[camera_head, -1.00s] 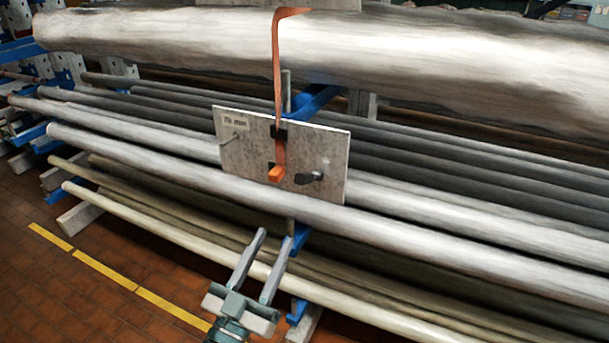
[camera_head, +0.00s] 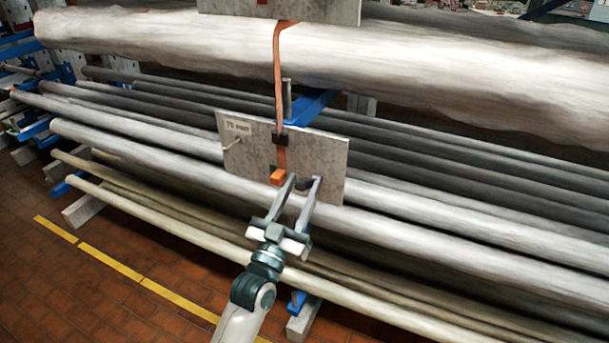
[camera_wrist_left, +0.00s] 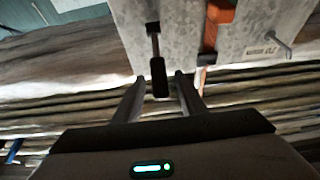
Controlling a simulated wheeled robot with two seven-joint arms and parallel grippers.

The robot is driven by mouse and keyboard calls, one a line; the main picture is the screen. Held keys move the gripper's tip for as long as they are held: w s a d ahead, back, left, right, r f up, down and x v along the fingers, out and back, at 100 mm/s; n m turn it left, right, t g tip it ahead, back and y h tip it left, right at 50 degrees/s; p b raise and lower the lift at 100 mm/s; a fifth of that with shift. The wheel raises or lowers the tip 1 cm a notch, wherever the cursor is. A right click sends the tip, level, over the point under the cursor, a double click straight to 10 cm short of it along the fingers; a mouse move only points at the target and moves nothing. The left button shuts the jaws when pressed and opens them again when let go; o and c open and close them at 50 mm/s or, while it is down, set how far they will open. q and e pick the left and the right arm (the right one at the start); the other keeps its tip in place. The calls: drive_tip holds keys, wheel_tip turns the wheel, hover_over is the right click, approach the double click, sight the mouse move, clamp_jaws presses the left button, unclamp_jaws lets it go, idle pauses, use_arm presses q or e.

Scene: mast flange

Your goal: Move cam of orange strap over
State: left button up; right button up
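An orange strap (camera_head: 278,75) hangs down over the large upper pipe and across a grey plate (camera_head: 240,155) marked 70 mm. A black buckle (camera_head: 280,138) sits on it at the plate's top edge, and its lower end is an orange block (camera_head: 277,176). My left gripper (camera_head: 304,180) is open in front of the plate, right of the orange block. In the left wrist view, a black-handled lever (camera_wrist_left: 158,76) on the plate stands between the open fingertips, with no clear grip on it. The strap (camera_wrist_left: 212,35) is to its right there. My right gripper is not in view.
A second grey plate (camera_head: 335,10) shows at the top. Long pipes (camera_head: 450,220) lie on blue rack arms (camera_head: 312,108) behind and below the plate. A thin peg (camera_head: 232,143) sticks out at the plate's left. The tiled floor (camera_head: 70,300) at lower left is clear.

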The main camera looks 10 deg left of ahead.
use_arm(q)
drive_tip(key=shift+x, duration=1.05)
drive_tip(key=shift+c, duration=0.7)
clamp_jaws()
drive_tip(key=shift+p, duration=0.35)
